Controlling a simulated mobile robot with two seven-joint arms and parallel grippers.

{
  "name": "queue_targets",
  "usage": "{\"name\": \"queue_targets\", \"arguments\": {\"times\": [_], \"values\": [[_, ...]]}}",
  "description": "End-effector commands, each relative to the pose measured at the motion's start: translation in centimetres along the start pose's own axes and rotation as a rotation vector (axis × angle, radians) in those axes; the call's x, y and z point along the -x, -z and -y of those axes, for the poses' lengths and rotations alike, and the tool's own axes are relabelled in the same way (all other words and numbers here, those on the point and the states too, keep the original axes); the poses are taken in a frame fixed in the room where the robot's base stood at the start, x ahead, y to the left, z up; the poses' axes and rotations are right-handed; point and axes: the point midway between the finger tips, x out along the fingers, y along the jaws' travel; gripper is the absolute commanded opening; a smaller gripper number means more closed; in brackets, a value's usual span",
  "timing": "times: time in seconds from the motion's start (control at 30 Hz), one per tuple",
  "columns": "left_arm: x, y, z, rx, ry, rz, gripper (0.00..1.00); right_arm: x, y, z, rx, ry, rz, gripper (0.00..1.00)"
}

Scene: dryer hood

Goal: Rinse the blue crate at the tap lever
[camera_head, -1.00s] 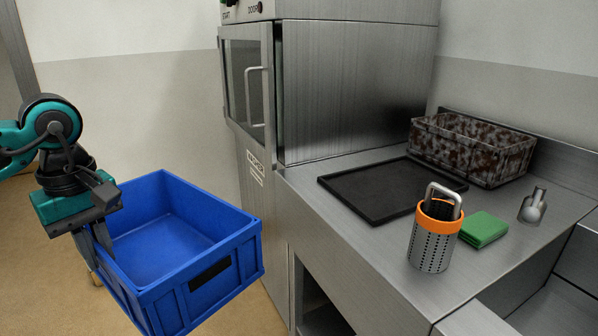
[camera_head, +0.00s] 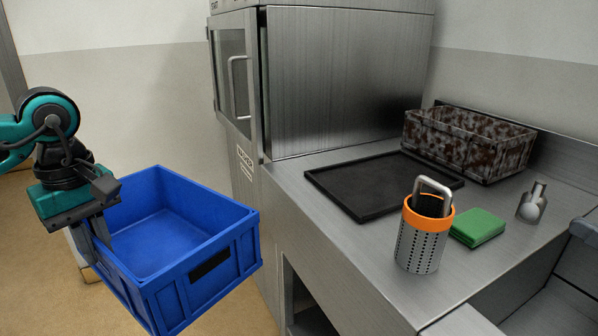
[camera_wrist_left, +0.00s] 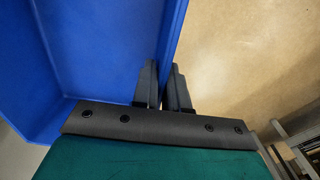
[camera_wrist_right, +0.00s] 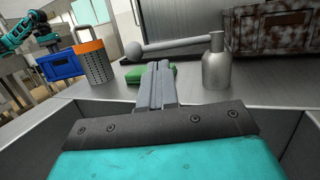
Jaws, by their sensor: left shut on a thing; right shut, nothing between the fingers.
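The blue crate (camera_head: 150,283) is empty and upright, at the left of the head view, left of the steel counter. My left gripper (camera_head: 104,240) is shut on its near left wall; the left wrist view shows the fingers (camera_wrist_left: 166,85) on either side of the crate wall (camera_wrist_left: 100,45). The tap lever (camera_wrist_right: 180,45) is a metal rod with a ball end on a bottle-shaped post, seen in the right wrist view; the head view shows it small (camera_head: 533,204) at the counter's right. My right gripper (camera_wrist_right: 157,75) is shut and empty, in front of the lever.
On the counter stand a perforated canister (camera_head: 421,243) with an orange rim, a green cloth (camera_head: 479,229), a black tray (camera_head: 350,190) and a stained crate (camera_head: 470,145). A steel hood machine (camera_head: 335,80) stands behind. A sink basin (camera_head: 520,295) lies at the lower right.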

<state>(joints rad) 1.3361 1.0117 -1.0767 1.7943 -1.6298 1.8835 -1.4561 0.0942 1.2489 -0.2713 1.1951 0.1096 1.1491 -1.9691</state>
Motion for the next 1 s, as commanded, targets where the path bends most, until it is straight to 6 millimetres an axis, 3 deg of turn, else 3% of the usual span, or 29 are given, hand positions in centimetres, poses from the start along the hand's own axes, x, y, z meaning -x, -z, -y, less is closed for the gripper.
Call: {"name": "queue_targets", "arguments": {"times": [0.2,0.4,1.0], "values": [[0.1,0.0,-0.1,0.0,-0.004,-0.001,0.0,-3.4,-0.1,0.0,0.001,-0.001,0.003,0.0],[0.2,0.0,-0.1,0.0,-0.004,-0.001,0.0,-5.2,-0.1,0.0,0.0,0.0,0.001,0.0],[0.6,0.0,-0.1,-0.001,-0.004,-0.001,0.0,-6.0,0.0,-0.1,0.0,0.012,0.0,0.0]]}}
